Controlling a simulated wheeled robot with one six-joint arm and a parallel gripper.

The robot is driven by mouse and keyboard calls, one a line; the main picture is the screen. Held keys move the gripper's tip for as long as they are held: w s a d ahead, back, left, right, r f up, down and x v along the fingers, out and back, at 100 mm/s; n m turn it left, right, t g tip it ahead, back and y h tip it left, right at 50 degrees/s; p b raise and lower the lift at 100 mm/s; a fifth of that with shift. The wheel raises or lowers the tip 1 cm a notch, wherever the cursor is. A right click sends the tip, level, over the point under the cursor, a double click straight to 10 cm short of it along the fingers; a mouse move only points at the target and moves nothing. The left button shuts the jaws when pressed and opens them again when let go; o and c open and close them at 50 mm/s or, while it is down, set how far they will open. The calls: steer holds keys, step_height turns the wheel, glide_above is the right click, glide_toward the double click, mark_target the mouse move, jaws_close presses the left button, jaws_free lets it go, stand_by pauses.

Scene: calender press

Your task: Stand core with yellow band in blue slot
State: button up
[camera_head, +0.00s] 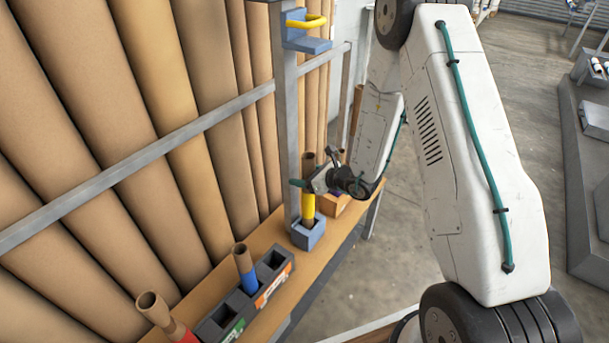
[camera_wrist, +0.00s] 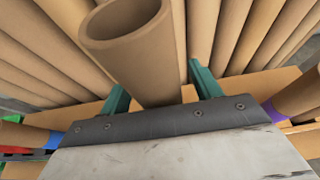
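The core with the yellow band (camera_head: 308,206) stands upright with its lower end in the blue slot (camera_head: 308,236) on the shelf by the grey post. Its open brown top shows large in the wrist view (camera_wrist: 127,22), where the yellow band is hidden. My gripper (camera_head: 309,184) is at the core, just above the band. In the wrist view its two green fingers (camera_wrist: 163,92) are on either side of the core, with gaps between them and it, so it looks open around the core. The core's bottom inside the slot is hidden.
A blue bracket with a yellow loop (camera_head: 305,22) is on the post above. A purple-banded core (camera_wrist: 298,96) is close at right. Tall brown rolls (camera_head: 150,70) line the back.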

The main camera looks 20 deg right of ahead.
steer(key=v, duration=0.8)
steer(key=shift+a, duration=0.1)
stand_by(0.4)
